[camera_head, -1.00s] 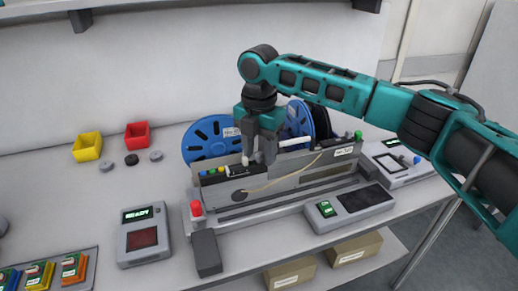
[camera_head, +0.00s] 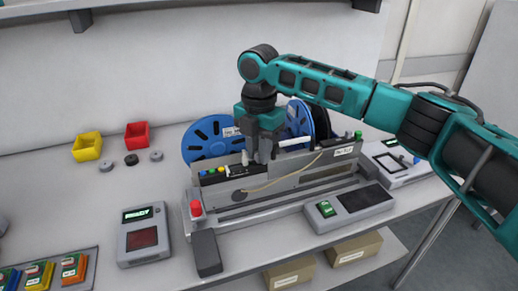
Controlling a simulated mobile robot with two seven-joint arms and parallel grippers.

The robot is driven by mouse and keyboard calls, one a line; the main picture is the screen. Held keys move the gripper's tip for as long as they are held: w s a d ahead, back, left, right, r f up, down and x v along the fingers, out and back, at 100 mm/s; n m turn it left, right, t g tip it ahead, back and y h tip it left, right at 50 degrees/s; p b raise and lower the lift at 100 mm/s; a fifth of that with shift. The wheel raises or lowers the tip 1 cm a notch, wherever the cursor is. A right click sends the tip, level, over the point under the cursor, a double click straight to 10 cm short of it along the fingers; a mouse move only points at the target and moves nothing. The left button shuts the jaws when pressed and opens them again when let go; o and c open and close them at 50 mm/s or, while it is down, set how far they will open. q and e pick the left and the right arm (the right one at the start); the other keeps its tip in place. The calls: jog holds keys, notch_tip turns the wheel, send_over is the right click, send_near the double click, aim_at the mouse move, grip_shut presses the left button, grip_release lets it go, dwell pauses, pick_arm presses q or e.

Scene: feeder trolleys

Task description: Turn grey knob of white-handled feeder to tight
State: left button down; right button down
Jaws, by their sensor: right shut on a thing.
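The feeder with the white handle (camera_head: 294,143) stands on the bench in the middle of the view, with blue reels (camera_head: 207,139) behind it. My right gripper (camera_head: 254,160) points down at the top of this feeder, at the left end of the white handle. Its jaws are shut on a small pale grey part, which I take to be the grey knob (camera_head: 245,158); the fingers cover most of it. Which way the knob is turned cannot be seen. My left gripper is not in view.
A grey device with a small screen (camera_head: 143,237) stands left of the feeder trolley, beside a red button (camera_head: 196,208). Yellow (camera_head: 87,147) and red (camera_head: 137,135) bins stand at the back left. Cardboard boxes (camera_head: 290,275) lie on the shelf below. The bench between the bins and the screen device is mostly clear.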

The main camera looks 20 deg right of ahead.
jog(key=m, duration=0.4)
jog(key=shift+m, duration=0.3)
jog(key=m, duration=0.3)
jog(key=shift+s+m, duration=0.1)
jog(key=shift+m, duration=0.2)
jog(key=m, duration=0.4)
jog(key=shift+m, duration=2.1)
jog(key=c, duration=1)
grip_release()
jog(key=shift+r, duration=0.1)
